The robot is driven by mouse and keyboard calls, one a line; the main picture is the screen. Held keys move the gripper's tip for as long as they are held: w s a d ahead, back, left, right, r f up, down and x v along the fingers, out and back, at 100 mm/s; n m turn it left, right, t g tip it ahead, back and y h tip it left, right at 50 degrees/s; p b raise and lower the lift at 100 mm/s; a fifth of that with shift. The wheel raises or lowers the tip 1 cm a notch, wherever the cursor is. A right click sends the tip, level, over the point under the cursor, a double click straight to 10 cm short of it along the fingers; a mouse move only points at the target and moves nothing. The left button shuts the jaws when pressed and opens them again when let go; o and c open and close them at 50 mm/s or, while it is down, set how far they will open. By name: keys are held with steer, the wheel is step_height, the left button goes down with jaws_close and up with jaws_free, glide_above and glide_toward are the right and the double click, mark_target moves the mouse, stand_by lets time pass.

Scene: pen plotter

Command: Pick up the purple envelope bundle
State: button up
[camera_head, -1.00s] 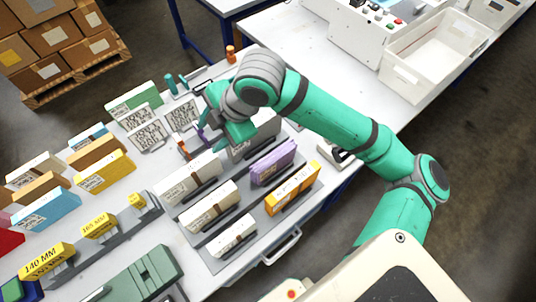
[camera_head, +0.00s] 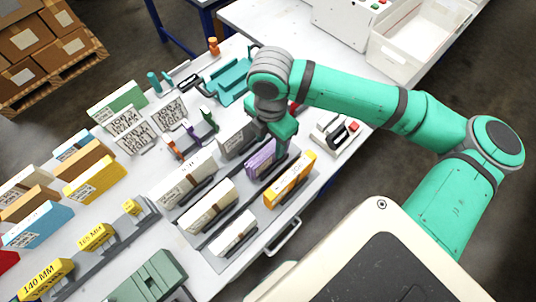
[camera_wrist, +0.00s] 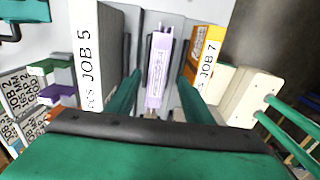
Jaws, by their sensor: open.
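The purple envelope bundle (camera_head: 261,160) stands upright in a grey rack, between a grey-white bundle and an orange bundle. In the wrist view the purple bundle (camera_wrist: 158,68) shows its narrow labelled edge, near the middle of the picture. My gripper (camera_head: 280,145) is just above and at the right end of the purple bundle in the head view. In the wrist view my gripper (camera_wrist: 160,92) is open, with one green finger on each side of the purple bundle. I cannot tell whether the fingers touch it.
The orange bundle marked JOB 7 (camera_head: 290,180) stands close on one side. The white-edged bundle marked JOB 5 (camera_wrist: 84,60) stands on the other. More white bundles (camera_head: 208,205) fill the rack. A white device with a red button (camera_head: 335,132) sits to the right.

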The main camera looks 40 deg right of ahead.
mark_target(268, 150)
steer(key=shift+w+f, duration=0.2)
steer(key=shift+f, duration=2.45)
steer(key=shift+c, duration=0.4)
steer(key=shift+a, duration=0.1)
jaws_close()
